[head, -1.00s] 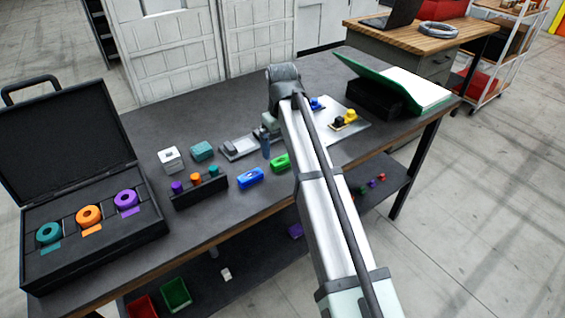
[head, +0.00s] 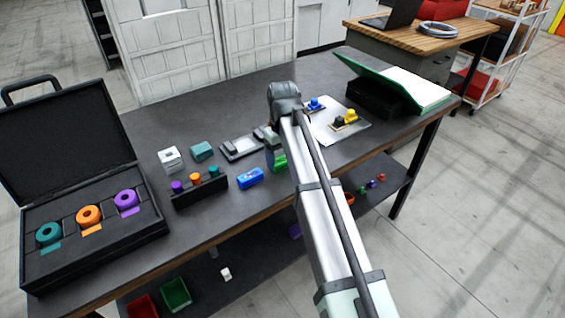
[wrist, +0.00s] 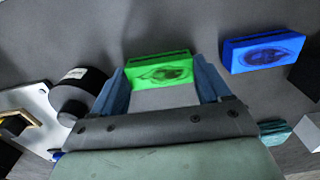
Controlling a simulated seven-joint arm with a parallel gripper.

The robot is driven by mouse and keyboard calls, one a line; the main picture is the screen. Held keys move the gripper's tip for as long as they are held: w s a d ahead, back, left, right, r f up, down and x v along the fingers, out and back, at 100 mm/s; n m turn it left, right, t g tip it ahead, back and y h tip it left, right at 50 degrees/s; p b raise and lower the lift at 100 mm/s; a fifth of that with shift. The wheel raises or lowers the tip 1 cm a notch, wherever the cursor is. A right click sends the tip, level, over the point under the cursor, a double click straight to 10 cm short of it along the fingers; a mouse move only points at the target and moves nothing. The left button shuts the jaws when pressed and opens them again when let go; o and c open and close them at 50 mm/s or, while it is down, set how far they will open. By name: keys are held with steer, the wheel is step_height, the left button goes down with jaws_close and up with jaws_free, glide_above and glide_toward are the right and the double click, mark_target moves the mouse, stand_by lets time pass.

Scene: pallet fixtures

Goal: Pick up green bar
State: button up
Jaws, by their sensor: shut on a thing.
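The green bar (wrist: 160,68) lies between the two blue fingers of my gripper (wrist: 159,75) in the wrist view. The fingers are shut on its two ends. An oval recess shows on its upper face. In the head view the green bar (head: 280,162) is partly hidden behind my arm, and my gripper (head: 271,158) points down at it. I cannot tell whether the bar is clear of the tabletop.
A blue bar (head: 250,178) lies just left of the green bar. An open case (head: 150,225) is at left, a green binder (head: 375,82) at right.

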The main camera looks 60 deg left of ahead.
mark_target(280, 159)
steer(key=c, duration=0.4)
steer(key=shift+c, duration=0.2)
step_height(280, 159, up, 10)
steer(key=s+a, duration=0.2)
steer(key=a, duration=0.5)
steer(key=s+a, duration=0.2)
steer(key=a, duration=0.5)
steer(key=shift+s, duration=0.35)
